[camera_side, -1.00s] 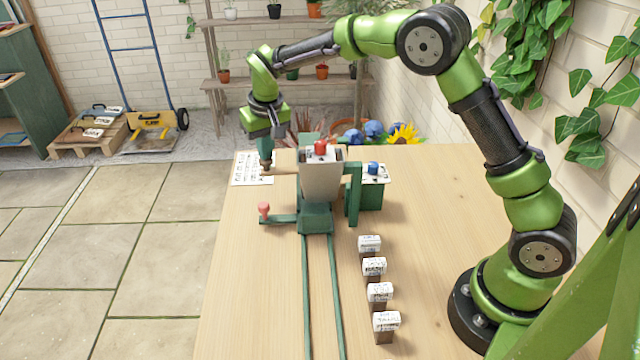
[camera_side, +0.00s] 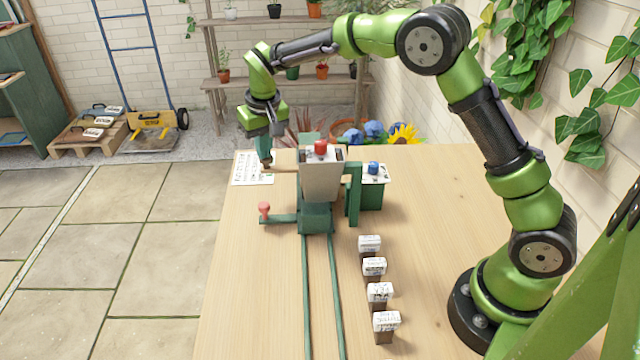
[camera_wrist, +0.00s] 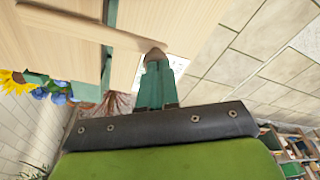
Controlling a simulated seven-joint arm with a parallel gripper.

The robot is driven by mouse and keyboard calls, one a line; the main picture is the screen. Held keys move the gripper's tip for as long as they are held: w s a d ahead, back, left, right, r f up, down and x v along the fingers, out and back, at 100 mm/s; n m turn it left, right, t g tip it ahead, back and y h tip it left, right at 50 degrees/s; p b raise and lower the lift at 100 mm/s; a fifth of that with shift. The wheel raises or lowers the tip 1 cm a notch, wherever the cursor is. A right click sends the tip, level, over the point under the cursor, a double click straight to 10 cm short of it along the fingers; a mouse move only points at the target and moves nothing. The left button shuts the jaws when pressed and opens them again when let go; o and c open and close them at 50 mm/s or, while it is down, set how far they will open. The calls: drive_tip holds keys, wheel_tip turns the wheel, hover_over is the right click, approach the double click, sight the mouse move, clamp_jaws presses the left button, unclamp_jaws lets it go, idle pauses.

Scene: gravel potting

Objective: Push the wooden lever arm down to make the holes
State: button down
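The wooden lever arm (camera_side: 284,171) sticks out to the left from the machine with the grey hopper (camera_side: 321,178). It looks close to level in the side view. In the wrist view the lever arm (camera_wrist: 85,27) runs from the upper left to a darker brown end at my fingertips. My gripper (camera_side: 265,160) points down at the lever's outer end. Its green fingers (camera_wrist: 155,65) are together, and their tips meet or overlap the lever's end. I cannot tell whether they press on it or clasp it. The holes are not visible.
A pink-red knob (camera_side: 264,208) on a green arm sticks out below the lever. Green rails (camera_side: 320,290) run towards the front. Several labelled blocks (camera_side: 374,266) stand right of them. A box with a blue button (camera_side: 373,168) stands right of the hopper. A written sheet (camera_side: 250,168) lies at left.

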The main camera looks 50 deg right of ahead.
wheel_tip(320, 180, up, 12)
drive_tip(key=shift+d+r, duration=0.2)
idle(0.7)
drive_tip(key=shift+w, duration=0.15)
drive_tip(key=s, duration=0.5)
drive_tip(key=s+t+y, duration=0.1)
drive_tip(key=s, duration=0.5)
drive_tip(key=s+y, duration=0.1)
drive_tip(key=s, duration=0.4)
drive_tip(key=shift+s+d+t, duration=0.15)
drive_tip(key=shift+d+t, duration=0.15)
drive_tip(key=shift+t, duration=0.1)
drive_tip(key=s+m+t, duration=0.1)
drive_tip(key=s+t, duration=0.2)
drive_tip(key=s, duration=1.1)
drive_tip(key=shift+s+d+f+y, duration=0.25)
drive_tip(key=shift+f+y, duration=0.05)
drive_tip(key=shift+f, duration=0.05)
drive_tip(key=c, duration=1.8)
unclamp_jaws()
